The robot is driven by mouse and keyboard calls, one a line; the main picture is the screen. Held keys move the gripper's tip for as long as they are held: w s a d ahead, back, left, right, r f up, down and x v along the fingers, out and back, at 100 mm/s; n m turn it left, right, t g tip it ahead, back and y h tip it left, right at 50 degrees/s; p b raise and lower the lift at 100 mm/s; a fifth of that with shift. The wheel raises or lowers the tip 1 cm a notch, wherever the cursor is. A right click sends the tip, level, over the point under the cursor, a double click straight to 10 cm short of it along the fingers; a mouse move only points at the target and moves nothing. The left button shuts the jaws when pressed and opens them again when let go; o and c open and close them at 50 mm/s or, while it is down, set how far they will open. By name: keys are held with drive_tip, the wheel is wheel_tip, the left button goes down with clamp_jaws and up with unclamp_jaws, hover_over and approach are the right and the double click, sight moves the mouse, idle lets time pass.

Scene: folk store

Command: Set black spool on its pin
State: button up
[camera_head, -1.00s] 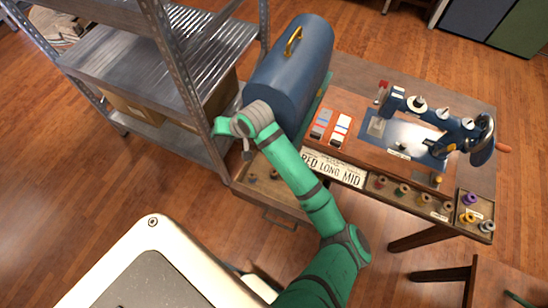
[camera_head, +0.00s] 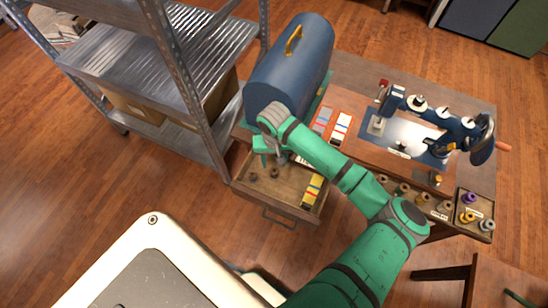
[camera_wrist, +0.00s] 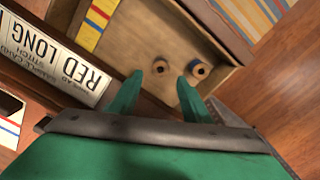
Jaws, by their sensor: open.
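My gripper (camera_head: 268,160) is open and empty above the pulled-out drawer. In the wrist view its two green fingers (camera_wrist: 159,84) point into the drawer (camera_wrist: 152,31), toward two spools. One spool (camera_wrist: 160,66) is brown with a dark centre and lies between the fingertips in the picture. The other spool (camera_wrist: 197,70) has a blue band and lies just right of it, partly behind the right fingertip. In the head view they are small dark shapes (camera_head: 253,176). I cannot tell which spool is black. A row of spools (camera_head: 422,197) along the table's front edge is partly hidden by my arm.
A blue domed case (camera_head: 291,66) stands behind the drawer. The sewing machine (camera_head: 437,127) is on the table to the right. A tray (camera_head: 488,210) holds several spools.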

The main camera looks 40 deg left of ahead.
drive_tip(key=shift+f, duration=3.55)
drive_tip(key=c, duration=0.7)
drive_tip(key=shift+r, duration=0.1)
drive_tip(key=shift+r, duration=2.45)
